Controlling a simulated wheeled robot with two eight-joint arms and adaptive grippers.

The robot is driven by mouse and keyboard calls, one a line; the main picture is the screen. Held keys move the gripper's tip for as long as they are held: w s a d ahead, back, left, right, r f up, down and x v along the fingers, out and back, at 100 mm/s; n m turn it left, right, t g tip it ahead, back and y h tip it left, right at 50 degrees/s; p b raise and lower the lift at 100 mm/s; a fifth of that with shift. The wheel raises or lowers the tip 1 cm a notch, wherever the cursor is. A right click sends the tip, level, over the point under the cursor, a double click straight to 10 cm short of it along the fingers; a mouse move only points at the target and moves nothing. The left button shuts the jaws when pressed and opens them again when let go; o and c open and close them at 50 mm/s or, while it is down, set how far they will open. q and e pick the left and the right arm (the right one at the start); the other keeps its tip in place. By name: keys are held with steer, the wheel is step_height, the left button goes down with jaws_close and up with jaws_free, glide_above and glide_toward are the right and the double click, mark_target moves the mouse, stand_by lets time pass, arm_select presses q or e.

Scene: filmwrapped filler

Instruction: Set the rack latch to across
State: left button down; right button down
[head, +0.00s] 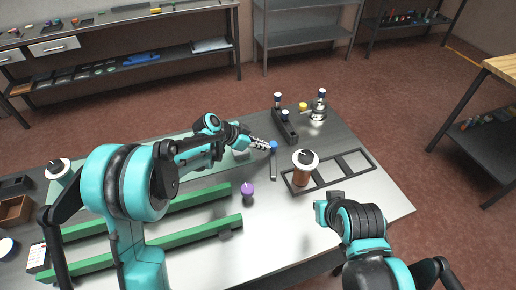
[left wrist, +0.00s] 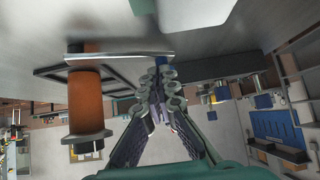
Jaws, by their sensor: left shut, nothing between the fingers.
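In the left wrist view a grey bar (left wrist: 110,57) runs sideways, with a blue piece (left wrist: 161,61) just beyond my fingertips. My left gripper (head: 266,146) is shut and empty, its tips close to the blue knob; I cannot tell whether they touch. It fills the middle of the left wrist view (left wrist: 158,82). My right gripper (head: 325,208) is near the table's front right; its fingers are not clear.
An orange spool-like cylinder (head: 301,177) with a pale top stands at the rack's left end; it is close left of my fingers in the wrist view (left wrist: 86,95). A purple knob (head: 247,188), green rails (head: 190,232) and a black block with blue-topped posts (head: 286,127) are nearby.

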mark_target(275, 146)
arm_select(q)
steer(key=d+m+g, duration=0.3)
steer(key=shift+w+d+m+h, duration=0.1)
steer(key=shift+w+m+h, duration=0.2)
steer(key=shift+w+m, duration=0.1)
steer(key=d+m+g, duration=0.2)
steer(key=shift+s+d+m+p, duration=0.15)
steer(key=shift+s+m+p, duration=0.05)
steer(key=shift+m+p, duration=0.15)
steer(key=shift+s+d, duration=0.25)
steer(key=shift+d, duration=0.3)
steer(key=shift+s+d, duration=0.2)
steer(key=shift+d, duration=0.3)
steer(key=shift+s+d+m+g, duration=0.3)
steer(key=shift+d+m+g, duration=0.35)
steer(key=shift+g, duration=0.05)
steer(key=shift+s+d, duration=0.8)
steer(key=shift+d, duration=0.05)
steer(key=shift+s, duration=0.1)
steer(key=v, duration=1.2)
steer(key=shift+d+r, duration=0.2)
